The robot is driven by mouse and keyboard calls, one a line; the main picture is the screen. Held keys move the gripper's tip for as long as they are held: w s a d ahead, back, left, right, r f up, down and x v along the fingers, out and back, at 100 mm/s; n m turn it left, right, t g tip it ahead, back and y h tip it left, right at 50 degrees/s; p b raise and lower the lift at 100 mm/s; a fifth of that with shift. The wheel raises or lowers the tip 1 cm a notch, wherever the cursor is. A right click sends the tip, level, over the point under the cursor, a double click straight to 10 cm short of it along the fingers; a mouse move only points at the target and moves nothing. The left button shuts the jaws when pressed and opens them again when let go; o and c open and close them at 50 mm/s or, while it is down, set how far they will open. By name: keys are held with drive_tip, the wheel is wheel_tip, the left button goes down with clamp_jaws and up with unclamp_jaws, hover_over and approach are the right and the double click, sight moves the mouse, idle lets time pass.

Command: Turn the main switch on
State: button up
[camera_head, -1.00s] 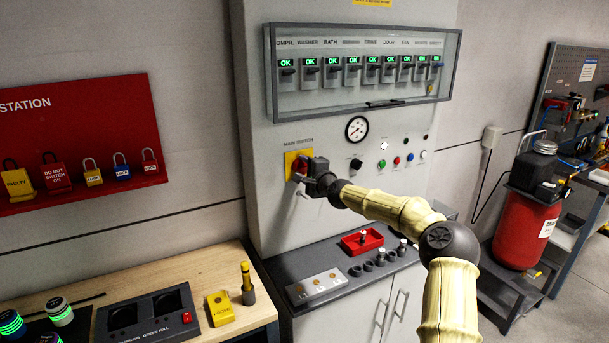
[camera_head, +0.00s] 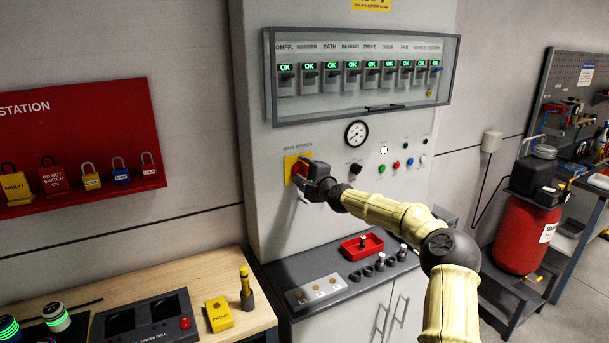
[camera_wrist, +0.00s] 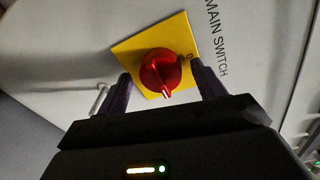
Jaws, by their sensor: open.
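The main switch is a red rotary knob (camera_wrist: 160,72) on a yellow square plate (camera_wrist: 128,50), under the label "MAIN SWITCH" on the grey cabinet. In the wrist view my gripper (camera_wrist: 164,88) is open, with one dark finger on each side of the knob. Whether either finger touches the knob, I cannot tell. The knob's ridge points toward my gripper's palm. A "0" mark shows on the plate beside the right finger. In the head view my gripper (camera_head: 303,182) is at the yellow plate (camera_head: 290,166) and hides most of the knob.
A metal handle (camera_wrist: 99,100) sticks out beside the plate, close to the left finger. A gauge (camera_head: 356,133) and several buttons lie right of the switch. A glazed breaker box (camera_head: 350,107) is above. A shelf with a red tray (camera_head: 350,250) is below.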

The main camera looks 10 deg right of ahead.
drive_tip(key=shift+s, duration=0.1)
drive_tip(key=b+v, duration=0.5)
drive_tip(key=v, duration=1.2)
drive_tip(key=shift+r, duration=0.15)
drive_tip(key=shift+s, duration=0.1)
drive_tip(key=s+a+f+n+g+p, duration=0.1)
drive_tip(key=s+a+f+n+g, duration=0.3)
drive_tip(key=a+f, duration=0.3)
drive_tip(key=s+a+f+n+g, duration=0.4)
drive_tip(key=s+a+f+n, duration=0.1)
drive_tip(key=f, duration=0.4)
drive_tip(key=s+d+f+n+g+h+p, duration=0.1)
drive_tip(key=s+d+n+g+h, duration=0.1)
drive_tip(key=s, duration=1)
drive_tip(key=s+d+f+n+g+h+p, duration=0.1)
drive_tip(key=s+d+f+n+g+h, duration=0.1)
drive_tip(key=s, duration=1.1)
drive_tip(key=d+n+g+h, duration=0.1)
drive_tip(key=d+n, duration=0.1)
drive_tip(key=n, duration=0.1)
drive_tip(key=shift+s+d+f+n+g+p, duration=0.25)
drive_tip(key=shift+s+d+n+g+p, duration=0.05)
drive_tip(key=shift+d+n+g+p, duration=0.1)
